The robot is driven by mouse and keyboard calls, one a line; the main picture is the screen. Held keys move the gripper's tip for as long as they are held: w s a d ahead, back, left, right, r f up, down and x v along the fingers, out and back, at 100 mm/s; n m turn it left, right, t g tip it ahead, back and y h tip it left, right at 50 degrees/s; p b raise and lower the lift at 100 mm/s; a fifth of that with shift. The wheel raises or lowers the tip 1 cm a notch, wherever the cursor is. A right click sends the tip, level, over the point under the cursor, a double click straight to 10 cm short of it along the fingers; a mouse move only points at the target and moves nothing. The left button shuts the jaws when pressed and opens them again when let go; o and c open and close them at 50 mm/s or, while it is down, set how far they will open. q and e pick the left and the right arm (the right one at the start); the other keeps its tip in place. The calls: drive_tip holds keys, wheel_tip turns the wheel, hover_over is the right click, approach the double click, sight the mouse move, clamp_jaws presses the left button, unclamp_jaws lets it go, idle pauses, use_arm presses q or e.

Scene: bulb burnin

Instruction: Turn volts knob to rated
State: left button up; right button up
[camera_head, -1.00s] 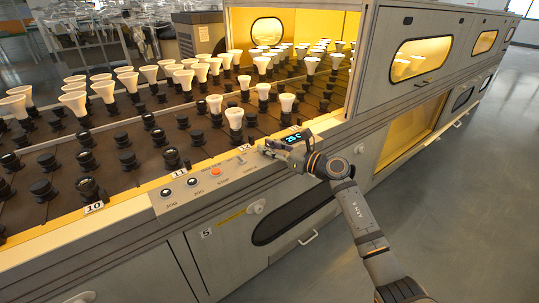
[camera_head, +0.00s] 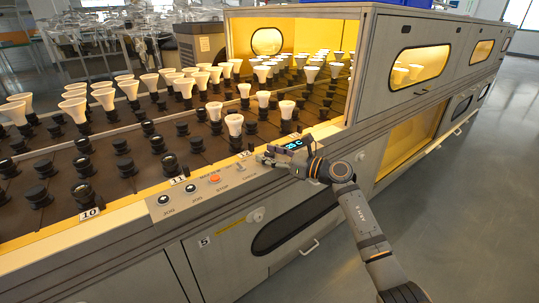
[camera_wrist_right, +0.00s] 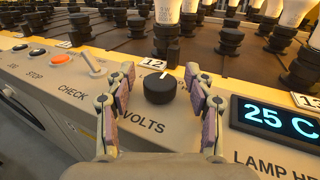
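The volts knob (camera_wrist_right: 160,89) is a black round knob with a short white pointer line, above the word VOLTS on the beige panel in the right wrist view. Its pointer slants up, slightly right. Small markings behind it are too small to read. My right gripper (camera_wrist_right: 160,74) is open, one finger on each side of the knob, with visible gaps to both. In the head view my right gripper (camera_head: 262,158) is over the panel's right part and hides the knob. My left gripper is not in view.
Left of the knob are a CHECK toggle (camera_wrist_right: 93,65) and an orange STOP button (camera_wrist_right: 61,59). A lit display (camera_wrist_right: 275,118) reading 25 C is close on the right. Behind the panel, several white bulbs (camera_head: 234,124) stand in black sockets, near tag 12 (camera_wrist_right: 154,63).

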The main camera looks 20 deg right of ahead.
drive_tip(key=v, duration=1.2)
drive_tip(key=shift+r, duration=0.1)
